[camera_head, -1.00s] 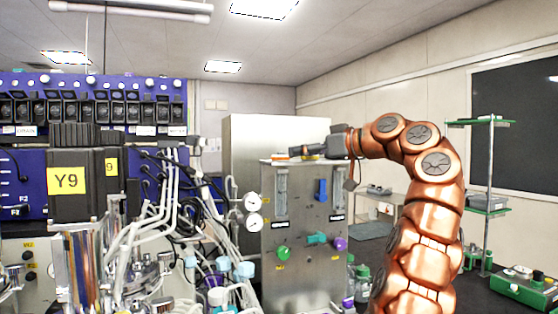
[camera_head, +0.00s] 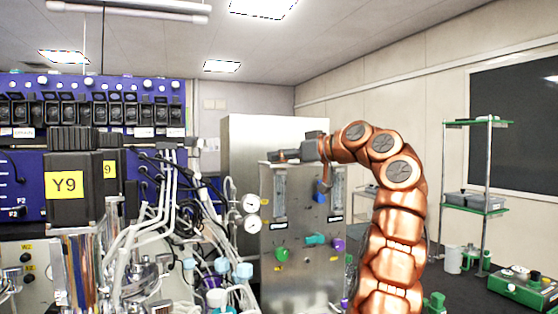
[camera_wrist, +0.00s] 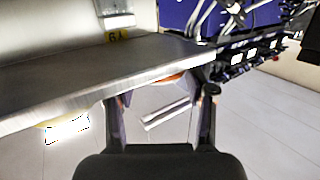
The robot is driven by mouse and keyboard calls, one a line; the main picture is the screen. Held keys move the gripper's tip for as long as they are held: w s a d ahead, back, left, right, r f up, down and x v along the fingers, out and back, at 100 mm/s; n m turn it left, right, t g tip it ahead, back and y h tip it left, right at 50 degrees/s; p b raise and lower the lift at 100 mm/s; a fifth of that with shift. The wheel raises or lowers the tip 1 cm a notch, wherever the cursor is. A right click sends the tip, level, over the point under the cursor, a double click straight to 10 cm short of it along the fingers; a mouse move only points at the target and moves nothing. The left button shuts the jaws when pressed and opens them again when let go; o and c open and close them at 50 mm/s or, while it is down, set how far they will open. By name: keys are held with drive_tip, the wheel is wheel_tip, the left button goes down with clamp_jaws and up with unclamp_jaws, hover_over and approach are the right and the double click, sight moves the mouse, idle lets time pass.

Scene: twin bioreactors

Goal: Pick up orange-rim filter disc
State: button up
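My gripper (camera_head: 288,155) is at the top edge of the steel panel unit (camera_head: 308,218) in the head view. In the wrist view its two fingers (camera_wrist: 160,98) stand wide apart with nothing seen clamped between them. A thin orange curved edge (camera_wrist: 170,79) shows between the fingertips, just past the edge of the steel surface (camera_wrist: 100,78). It may be the orange-rim filter disc; most of it is hidden by the steel. A yellow-orange sliver (camera_wrist: 52,122) shows farther left along that edge. In the head view I cannot make out the disc behind my gripper.
A bioreactor with a Y9 label (camera_head: 67,182), tubes and bottles stands on the left. Two round gauges (camera_head: 251,203) sit left of the panel unit. A green-edged shelf rack (camera_head: 478,203) stands at the right. Open floor lies between rack and unit.

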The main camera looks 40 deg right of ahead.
drive_tip(key=c, duration=0.3)
drive_tip(key=shift+r, duration=0.1)
drive_tip(key=shift+c, duration=0.2)
drive_tip(key=shift+r+p, duration=1.75)
drive_tip(key=shift+r, duration=0.1)
drive_tip(key=s+a+r+b, duration=0.1)
drive_tip(key=s+b, duration=0.4)
drive_tip(key=s, duration=1.1)
drive_tip(key=shift+a, duration=0.35)
